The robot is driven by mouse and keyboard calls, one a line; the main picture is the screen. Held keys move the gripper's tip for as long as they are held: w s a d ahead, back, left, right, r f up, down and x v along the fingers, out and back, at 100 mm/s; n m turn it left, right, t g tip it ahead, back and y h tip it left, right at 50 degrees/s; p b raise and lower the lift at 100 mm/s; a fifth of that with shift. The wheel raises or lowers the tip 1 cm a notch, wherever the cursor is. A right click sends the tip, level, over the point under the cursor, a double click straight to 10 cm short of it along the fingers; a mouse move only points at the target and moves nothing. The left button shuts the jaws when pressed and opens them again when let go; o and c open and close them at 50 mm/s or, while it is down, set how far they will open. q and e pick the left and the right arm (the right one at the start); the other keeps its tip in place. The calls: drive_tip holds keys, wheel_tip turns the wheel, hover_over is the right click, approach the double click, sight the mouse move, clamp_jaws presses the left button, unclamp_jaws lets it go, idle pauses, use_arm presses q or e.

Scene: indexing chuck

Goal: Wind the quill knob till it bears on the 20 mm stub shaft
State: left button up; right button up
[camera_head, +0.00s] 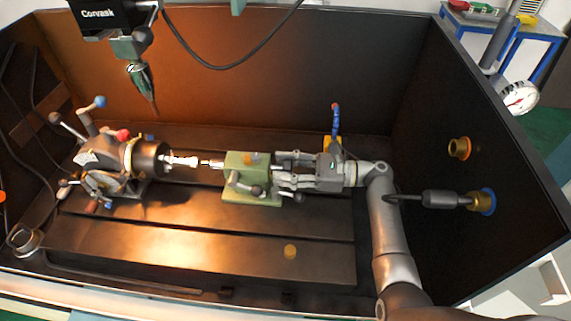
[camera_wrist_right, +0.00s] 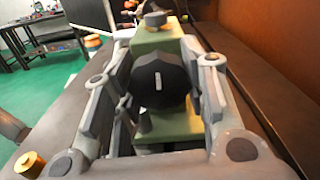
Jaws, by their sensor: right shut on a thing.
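The green tailstock (camera_head: 240,188) stands on the slotted table, with its quill tip (camera_head: 212,163) pointing left. The bright stub shaft (camera_head: 180,160) sticks out of the dark chuck (camera_head: 149,159) towards that tip. The two ends are very close; I cannot tell whether they touch. My right gripper (camera_head: 278,171) reaches in from the right and is shut on the quill knob at the tailstock's right end. In the right wrist view, the black quill knob (camera_wrist_right: 162,84) with a pale mark sits between the fingers (camera_wrist_right: 160,72). The gripper mostly hides it in the head view. My left gripper is not in view.
A pointed tool head (camera_head: 138,80) hangs above the chuck. Levers with coloured knobs (camera_head: 98,102) rise around the chuck unit. A blue segmented hose (camera_head: 335,120) stands behind my right gripper. Dark enclosure walls (camera_head: 260,90) surround the table. The table front (camera_head: 180,245) is mostly clear.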

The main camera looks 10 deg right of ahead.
drive_tip(key=m+p, duration=0.1)
drive_tip(key=p, duration=0.1)
drive_tip(key=m+p, duration=0.2)
drive_tip(key=shift+r, duration=0.35)
drive_tip(key=m+p, duration=0.2)
drive_tip(key=shift+f+p, duration=0.15)
drive_tip(key=shift+p, duration=0.2)
drive_tip(key=shift+f+m+p, duration=0.1)
drive_tip(key=shift+m+p, duration=0.25)
drive_tip(key=shift+m, duration=0.15)
drive_tip(key=o, duration=1)
drive_tip(key=shift+o, duration=0.2)
drive_tip(key=shift+s, duration=0.1)
